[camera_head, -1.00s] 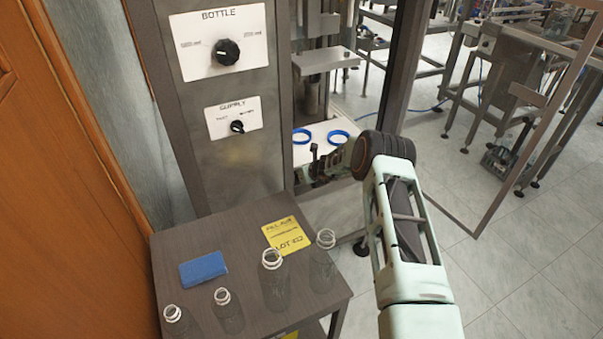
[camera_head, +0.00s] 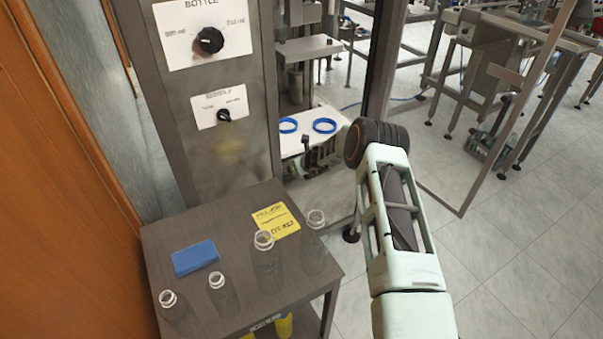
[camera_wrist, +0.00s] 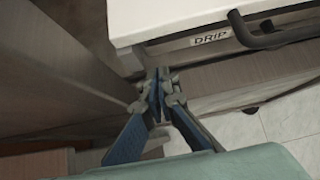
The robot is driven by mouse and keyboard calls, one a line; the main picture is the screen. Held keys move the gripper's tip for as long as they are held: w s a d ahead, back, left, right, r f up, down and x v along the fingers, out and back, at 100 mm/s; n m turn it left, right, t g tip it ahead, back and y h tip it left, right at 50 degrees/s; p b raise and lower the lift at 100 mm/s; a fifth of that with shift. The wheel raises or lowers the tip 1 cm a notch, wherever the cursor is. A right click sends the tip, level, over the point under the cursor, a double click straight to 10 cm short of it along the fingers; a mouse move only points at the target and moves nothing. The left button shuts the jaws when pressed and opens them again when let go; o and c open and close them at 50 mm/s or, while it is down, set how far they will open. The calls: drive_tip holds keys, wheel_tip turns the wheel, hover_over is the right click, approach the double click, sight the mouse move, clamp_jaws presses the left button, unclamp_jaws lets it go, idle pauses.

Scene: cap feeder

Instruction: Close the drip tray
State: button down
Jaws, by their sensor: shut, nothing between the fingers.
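The drip tray shows in the wrist view as a white-topped unit with a grey front, a DRIP label (camera_wrist: 210,38) and a dark bar handle (camera_wrist: 285,35) at the right. In the head view, its white top (camera_head: 306,133) carries two blue rings. My gripper (camera_wrist: 160,75) is shut and empty, its fingertips just below and left of the label, left of the handle. I cannot tell whether the tips touch the tray front. In the head view my gripper is partly hidden by my own wrist. How far the tray stands out is unclear.
A dark side table (camera_head: 185,225) with several glass bottles, a blue block (camera_head: 196,258) and a yellow note (camera_head: 276,221) stands in front. The machine's grey column (camera_head: 225,150) rises left of the tray. An open door frame (camera_head: 492,150) stands right. Floor at lower right is clear.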

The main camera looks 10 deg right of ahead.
drive_tip(key=b+v, duration=0.5)
drive_tip(key=v, duration=0.5)
drive_tip(key=shift+s+d, duration=0.15)
drive_tip(key=shift+s, duration=0.25)
